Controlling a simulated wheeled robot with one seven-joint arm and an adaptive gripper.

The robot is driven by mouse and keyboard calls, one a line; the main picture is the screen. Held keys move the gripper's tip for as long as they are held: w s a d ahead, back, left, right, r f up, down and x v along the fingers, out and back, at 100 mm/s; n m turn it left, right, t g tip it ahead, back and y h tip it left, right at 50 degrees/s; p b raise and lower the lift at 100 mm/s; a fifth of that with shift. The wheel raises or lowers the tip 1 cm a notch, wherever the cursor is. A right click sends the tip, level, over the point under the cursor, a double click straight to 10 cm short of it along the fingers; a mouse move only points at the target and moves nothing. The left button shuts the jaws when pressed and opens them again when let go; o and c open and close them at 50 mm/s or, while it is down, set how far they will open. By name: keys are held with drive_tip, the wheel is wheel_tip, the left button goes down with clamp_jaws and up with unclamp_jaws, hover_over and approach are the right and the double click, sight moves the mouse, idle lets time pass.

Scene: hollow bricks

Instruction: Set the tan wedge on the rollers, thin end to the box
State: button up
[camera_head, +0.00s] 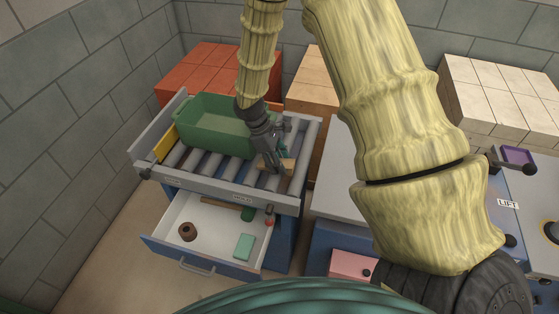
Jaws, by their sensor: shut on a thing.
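The tan wedge (288,165) is at my gripper (275,166), over the right part of the rollers (232,177). My gripper points down and is shut on the wedge, hiding part of it. I cannot tell whether the wedge touches the rollers or which way its thin end faces. The green box (212,126) stands on the rollers to the left of my gripper, apart from the wedge.
Below the rollers, an open drawer (208,222) holds a brown ring (187,231), a green block (244,246) and other small things. A yellow plate (166,142) stands left of the box. Crates stand behind. My arm hides the middle right.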

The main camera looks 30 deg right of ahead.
drive_tip(key=shift+f, duration=0.3)
drive_tip(key=o, duration=1)
drive_tip(key=shift+f, duration=0.1)
drive_tip(key=b+v, duration=0.2)
drive_tip(key=v, duration=1)
drive_tip(key=shift+b, duration=0.3)
drive_tip(key=shift+a, duration=0.1)
